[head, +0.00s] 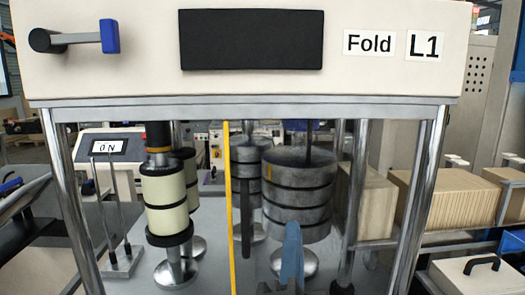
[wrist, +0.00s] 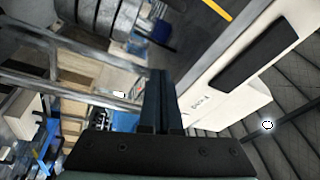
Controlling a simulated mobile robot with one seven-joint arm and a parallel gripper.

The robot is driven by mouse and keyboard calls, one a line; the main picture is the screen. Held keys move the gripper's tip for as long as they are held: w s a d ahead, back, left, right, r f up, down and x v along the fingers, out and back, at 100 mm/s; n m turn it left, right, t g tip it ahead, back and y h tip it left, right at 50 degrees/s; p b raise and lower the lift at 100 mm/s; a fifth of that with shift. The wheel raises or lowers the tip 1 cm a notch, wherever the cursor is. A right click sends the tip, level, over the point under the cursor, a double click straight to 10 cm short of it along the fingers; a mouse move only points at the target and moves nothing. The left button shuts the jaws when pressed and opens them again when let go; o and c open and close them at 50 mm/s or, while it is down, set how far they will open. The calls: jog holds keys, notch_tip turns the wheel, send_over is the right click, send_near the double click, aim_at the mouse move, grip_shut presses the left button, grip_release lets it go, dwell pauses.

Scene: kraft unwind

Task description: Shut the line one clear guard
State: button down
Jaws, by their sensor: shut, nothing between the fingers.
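The line one machine (head: 130,82) carries the signs Fold and L1. A yellow upright strip (head: 232,255) crosses its front opening and looks like the edge of the clear guard (head: 350,150). The space right of the strip looks slightly greyed, as through a pane; the left bay shows bright and uncovered. The strip also shows in the wrist view (wrist: 216,9). My gripper (head: 292,228) appears low, right of the strip, pointing at the machine. In the wrist view my gripper (wrist: 158,75) has its fingers together, nothing between them. I cannot tell whether it touches the guard.
A cream-coloured roll stack (head: 164,200) stands in the left bay, and a grey roll (head: 298,195) behind the right part. Metal posts (head: 420,190) frame the opening. A lever with a blue end (head: 110,36) is at upper left. Brown stacks (head: 445,200) stand at right.

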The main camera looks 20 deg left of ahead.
jog(key=a+m+g+p, duration=0.1)
jog(key=m+p, duration=0.1)
jog(key=p, duration=0.2)
jog(key=m+g+p, duration=0.1)
jog(key=m+p, duration=0.1)
jog(key=p, duration=0.3)
send_near(260, 195)
jog(key=shift+y, duration=0.4)
jog(key=w+d, duration=0.1)
jog(key=w, duration=0.1)
jog(key=w+d, duration=0.1)
jog(key=w, duration=0.1)
jog(key=w+d, duration=0.1)
jog(key=shift+w+d+r, duration=0.15)
jog(key=shift+w+r, duration=0.15)
jog(key=shift+w, duration=0.1)
jog(key=shift+s+a+p, duration=0.2)
jog(key=shift+a+p, duration=0.3)
jog(key=shift+a, duration=0.05)
jog(key=shift+s+a+p, duration=0.2)
jog(key=shift+a+p, duration=0.25)
jog(key=shift+a, duration=0.05)
jog(key=shift+s+a+f, duration=0.2)
jog(key=shift+s+a, duration=0.25)
jog(key=shift+a, duration=0.3)
